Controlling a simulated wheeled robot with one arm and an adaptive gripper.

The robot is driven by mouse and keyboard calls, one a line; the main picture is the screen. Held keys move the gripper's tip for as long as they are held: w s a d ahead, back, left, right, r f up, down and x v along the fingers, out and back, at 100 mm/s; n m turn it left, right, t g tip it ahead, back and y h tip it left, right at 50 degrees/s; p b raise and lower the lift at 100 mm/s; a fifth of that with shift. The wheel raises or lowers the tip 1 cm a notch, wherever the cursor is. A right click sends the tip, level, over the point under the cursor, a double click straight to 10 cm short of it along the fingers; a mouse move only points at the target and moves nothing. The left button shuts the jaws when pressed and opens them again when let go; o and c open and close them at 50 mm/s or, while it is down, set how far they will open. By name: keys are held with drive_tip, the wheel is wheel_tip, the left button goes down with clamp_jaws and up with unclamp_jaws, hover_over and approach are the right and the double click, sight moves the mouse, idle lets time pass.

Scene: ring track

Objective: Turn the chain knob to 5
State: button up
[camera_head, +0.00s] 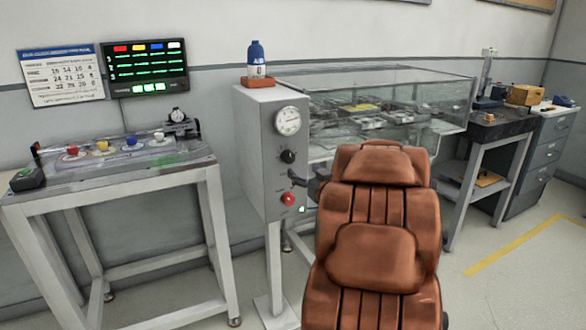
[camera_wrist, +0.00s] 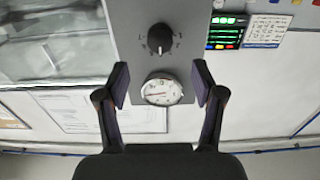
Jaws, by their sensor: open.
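A black round knob (camera_head: 288,156) sits on the front of a grey control box (camera_head: 256,150), below a white dial gauge (camera_head: 288,120). The wrist view is upside down against the head view, so the knob (camera_wrist: 160,38) shows above the gauge (camera_wrist: 162,90). A light pointer mark on the knob faces the gauge. Small marks ring the knob, too small to read. My gripper (camera_wrist: 161,78) is open and empty. Its fingers are spread to either side of the gauge in the picture, with the knob beyond their tips. I cannot make out the gripper clearly in the head view.
A red button (camera_head: 288,199) is low on the box. A brown padded chair (camera_head: 380,220) stands close at the box's right. A table with coloured knobs (camera_head: 130,143) is at left. A blue bottle (camera_head: 256,58) stands on the box. A glass-covered tank (camera_head: 385,90) is behind.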

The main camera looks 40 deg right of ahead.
sight(290, 159)
drive_tip(key=shift+x, duration=3.85)
drive_tip(key=c, duration=1.1)
drive_tip(key=shift+c, duration=0.2)
